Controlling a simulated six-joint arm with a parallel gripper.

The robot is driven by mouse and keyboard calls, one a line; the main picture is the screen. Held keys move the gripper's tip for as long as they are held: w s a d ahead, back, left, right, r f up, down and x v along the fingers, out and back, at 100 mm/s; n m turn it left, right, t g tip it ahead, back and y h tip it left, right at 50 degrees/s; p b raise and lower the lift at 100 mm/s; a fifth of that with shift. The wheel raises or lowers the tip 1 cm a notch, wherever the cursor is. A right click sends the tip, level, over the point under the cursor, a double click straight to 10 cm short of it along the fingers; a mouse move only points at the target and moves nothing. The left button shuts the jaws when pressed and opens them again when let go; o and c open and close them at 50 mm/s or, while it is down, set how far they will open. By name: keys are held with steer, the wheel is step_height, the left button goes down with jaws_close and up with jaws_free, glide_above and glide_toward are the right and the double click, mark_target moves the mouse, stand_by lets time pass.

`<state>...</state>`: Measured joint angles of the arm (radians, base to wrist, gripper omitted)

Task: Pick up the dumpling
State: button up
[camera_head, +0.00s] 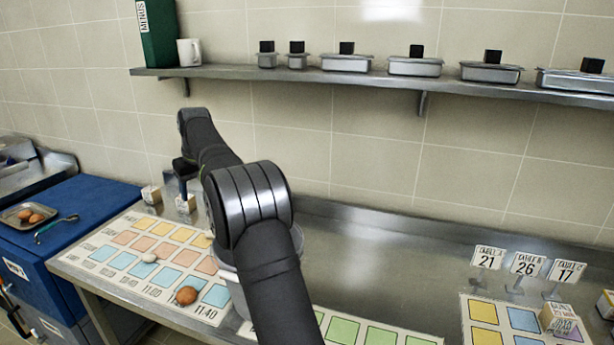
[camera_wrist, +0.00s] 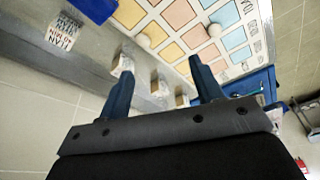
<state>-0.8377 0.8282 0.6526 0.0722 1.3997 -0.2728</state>
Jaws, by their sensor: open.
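A small whitish lump (camera_head: 149,257), which looks like the dumpling, lies on the colored grid mat (camera_head: 110,282) at the left of the counter. A brown egg (camera_head: 186,295) lies nearer the front of the same mat. In the wrist view, two small pale round things, one left (camera_wrist: 143,41) and one right (camera_wrist: 214,30), lie on the mat; I cannot tell for sure which is the dumpling. My gripper (camera_wrist: 160,70) is open and empty, its two blue fingers apart. In the head view my gripper (camera_head: 184,188) is above the counter's back left, behind the lump.
Small lettered blocks (camera_head: 151,194) stand near my gripper at the counter's back. Number signs (camera_head: 526,265) and a second mat (camera_head: 484,338) are at right. A blue cabinet (camera_head: 75,230) bears a tray with eggs (camera_head: 30,215).

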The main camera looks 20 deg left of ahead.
steer(key=s+a+f+n+y, duration=0.1)
steer(key=s+a+f+n, duration=0.1)
steer(key=s+a+f, duration=0.3)
steer(key=s+a+f+n+y, duration=0.1)
steer(key=s+a+f+n, duration=0.15)
steer(key=a, duration=0.55)
glide_above(149, 256)
steer(key=d, duration=0.2)
steer(key=shift+m+g, duration=0.35)
steer(key=shift+g, duration=0.05)
steer(key=f, duration=1.1)
steer(key=shift+s+d, duration=0.2)
steer(key=shift+s, duration=0.2)
steer(key=shift+w+x, duration=0.1)
steer(key=shift+x, duration=1.4)
steer(key=shift+w+x, duration=0.15)
steer(key=shift+x, duration=1.35)
steer(key=shift+d, duration=0.2)
steer(key=shift+c, duration=0.2)
steer(key=c, duration=1)
